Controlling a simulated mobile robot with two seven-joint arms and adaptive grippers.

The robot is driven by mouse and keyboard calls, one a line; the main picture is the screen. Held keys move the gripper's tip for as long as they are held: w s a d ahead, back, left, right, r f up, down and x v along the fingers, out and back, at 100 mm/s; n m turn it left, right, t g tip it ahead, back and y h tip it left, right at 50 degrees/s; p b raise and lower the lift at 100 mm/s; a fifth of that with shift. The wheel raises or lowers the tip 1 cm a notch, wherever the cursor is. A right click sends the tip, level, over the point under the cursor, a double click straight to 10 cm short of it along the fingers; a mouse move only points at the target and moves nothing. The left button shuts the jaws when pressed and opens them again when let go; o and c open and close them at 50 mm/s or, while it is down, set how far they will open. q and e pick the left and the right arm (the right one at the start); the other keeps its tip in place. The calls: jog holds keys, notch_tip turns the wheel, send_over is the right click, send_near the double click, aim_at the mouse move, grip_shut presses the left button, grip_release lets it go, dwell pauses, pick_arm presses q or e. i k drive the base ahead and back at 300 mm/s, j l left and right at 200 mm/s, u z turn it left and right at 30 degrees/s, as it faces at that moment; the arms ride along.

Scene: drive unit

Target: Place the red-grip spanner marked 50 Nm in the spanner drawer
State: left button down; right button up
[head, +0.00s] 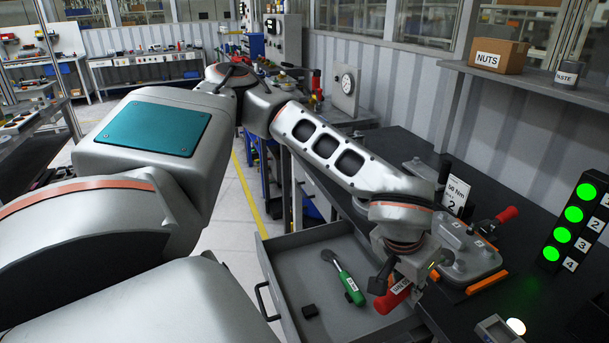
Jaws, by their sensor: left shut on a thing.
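My left gripper (391,283) reaches in from the left and points down. It is shut on the red-grip spanner (394,298), over the right part of the open drawer. The red grip carries a white label too small to read, and most of the spanner is hidden by the gripper or out of sight. I cannot tell its height above the drawer floor. The grey spanner drawer (284,266) is pulled out. A green-grip spanner (348,284) lies inside it. My right gripper is not in view.
The dark bench top (405,149) borders the drawer on the right. On it stand a grey housing (464,262) with orange blocks, a "50 Nm 2" card (456,194) and a light tower (576,222) with several green lamps.

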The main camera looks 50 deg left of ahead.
aim_at(312, 280)
jog(key=l+u, duration=0.1)
jog(key=u, duration=0.3)
jog(key=l+u, duration=0.15)
jog(key=u, duration=0.2)
jog(key=l+u, duration=0.1)
jog(key=u, duration=0.3)
jog(key=i+u, duration=0.2)
jog(key=i, duration=0.3)
